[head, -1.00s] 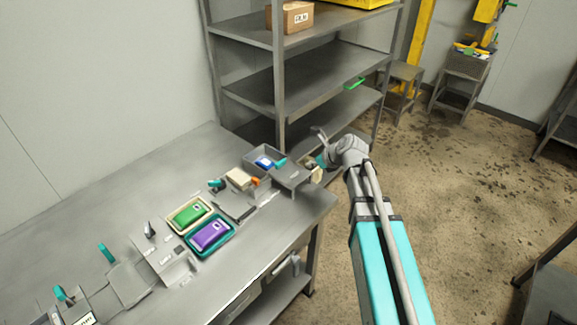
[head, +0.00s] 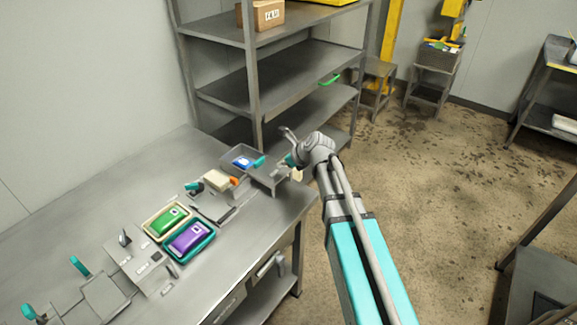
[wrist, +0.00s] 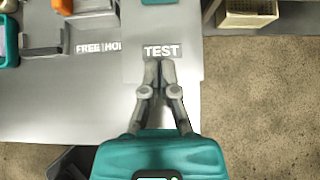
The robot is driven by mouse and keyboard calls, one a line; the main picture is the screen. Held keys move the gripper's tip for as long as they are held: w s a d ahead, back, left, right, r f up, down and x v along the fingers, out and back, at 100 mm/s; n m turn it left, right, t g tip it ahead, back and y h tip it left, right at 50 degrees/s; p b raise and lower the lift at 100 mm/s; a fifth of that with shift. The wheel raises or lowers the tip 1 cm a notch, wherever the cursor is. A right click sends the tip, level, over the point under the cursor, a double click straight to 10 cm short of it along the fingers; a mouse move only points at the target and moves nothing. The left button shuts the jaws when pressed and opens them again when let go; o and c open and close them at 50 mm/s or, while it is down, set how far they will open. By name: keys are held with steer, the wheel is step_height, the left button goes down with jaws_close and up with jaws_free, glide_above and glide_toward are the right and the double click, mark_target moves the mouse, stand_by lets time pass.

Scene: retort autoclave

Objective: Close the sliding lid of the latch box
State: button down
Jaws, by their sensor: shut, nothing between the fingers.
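The latch box (head: 228,157) is a grey open-topped box near the far right end of the bench, with a blue item (head: 243,162) inside it. Its grey flat lid (head: 268,180) lies off to the right, with a teal handle (head: 259,161) at its left; the box is uncovered. In the wrist view a grey plate marked TEST (wrist: 140,80), apparently the lid, lies under my fingertips. My gripper (head: 284,168) is at the right end of the lid. In the wrist view my gripper (wrist: 160,64) has its fingers together and empty, by the TEST label. Whether it touches the plate is unclear.
A cream block (head: 217,180), a green pack (head: 168,221) and a purple pack (head: 189,239) in trays sit left along the bench. A shelf rack (head: 252,90) stands behind. A cream basket (wrist: 248,12) is at upper right in the wrist view. Open floor lies right.

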mark_target(260, 165)
steer(key=b+x, duration=0.3)
steer(key=x, duration=0.2)
steer(key=shift+w+a+f+b, duration=0.15)
steer(key=shift+f+b, duration=0.2)
steer(key=shift+w+a+r, duration=0.2)
steer(key=shift+w+a, duration=0.45)
steer(key=shift+a, duration=0.2)
steer(key=shift+w+a, duration=0.5)
steer(key=shift+a, duration=0.2)
steer(key=w+a, duration=0.2)
steer(key=a, duration=0.1)
steer(key=w+a, duration=0.5)
steer(key=a, duration=0.1)
steer(key=shift+w+a, duration=0.2)
steer(key=shift+w, duration=0.1)
steer(key=shift+w+a, duration=0.15)
steer(key=shift+a, duration=0.2)
steer(key=shift+r, duration=0.1)
steer(key=shift+d, duration=0.1)
